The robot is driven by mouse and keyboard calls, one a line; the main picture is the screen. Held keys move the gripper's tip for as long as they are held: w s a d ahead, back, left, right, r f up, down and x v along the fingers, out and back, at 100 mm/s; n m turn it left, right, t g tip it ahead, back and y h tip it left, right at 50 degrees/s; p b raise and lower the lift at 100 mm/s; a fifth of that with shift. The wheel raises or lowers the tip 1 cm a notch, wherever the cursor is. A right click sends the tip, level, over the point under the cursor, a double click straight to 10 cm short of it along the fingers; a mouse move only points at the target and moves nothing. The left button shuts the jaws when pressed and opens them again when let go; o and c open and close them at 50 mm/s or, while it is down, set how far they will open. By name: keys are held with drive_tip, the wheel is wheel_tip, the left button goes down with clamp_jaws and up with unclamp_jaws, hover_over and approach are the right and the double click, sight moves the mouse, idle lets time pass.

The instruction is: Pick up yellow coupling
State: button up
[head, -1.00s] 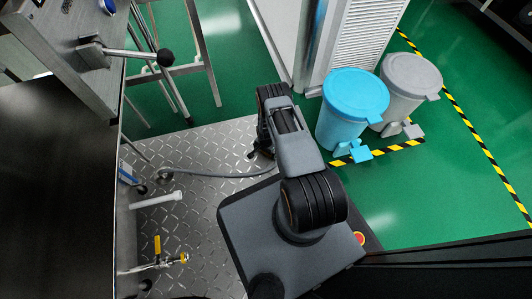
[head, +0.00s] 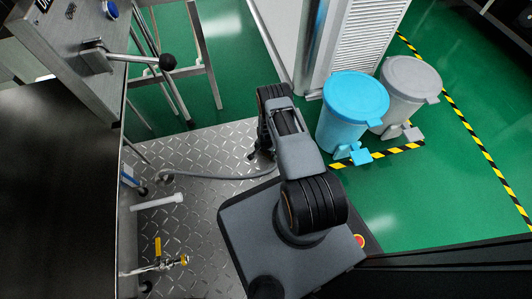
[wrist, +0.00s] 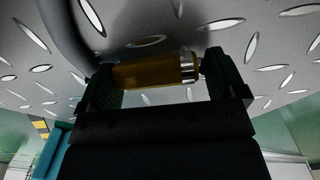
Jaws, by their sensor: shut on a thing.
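The yellow coupling (wrist: 150,72) is an amber-yellow cylinder with a shiny metal ring at its right end in the wrist view. It lies crosswise between the two dark fingers of my gripper (wrist: 163,80), which is shut on it. In the head view my gripper (head: 262,150) is low over the metal plate floor, at the far end of my arm. The coupling is hidden there by the gripper and arm. A grey hose (head: 215,177) runs from the left up to the gripper. The hose also shows at the upper left in the wrist view (wrist: 62,30).
A steel machine (head: 60,190) stands at the left, with a white pipe (head: 158,201) and a yellow-handled valve (head: 158,255) sticking out. A blue bin (head: 350,110) and a grey bin (head: 405,90) stand at the right. Open diamond-plate floor (head: 205,215) lies around the hose.

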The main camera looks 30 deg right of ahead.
wheel_tip(320, 180, up, 3)
drive_tip(key=shift+s+r+p, duration=0.1)
drive_tip(key=shift+p, duration=0.7)
drive_tip(key=s+d+r+p, duration=0.3)
drive_tip(key=s+r+p, duration=0.4)
drive_tip(key=s, duration=0.6)
drive_tip(key=shift+s+d+r, duration=0.2)
drive_tip(key=shift+d+r, duration=0.1)
drive_tip(key=shift+r, duration=0.65)
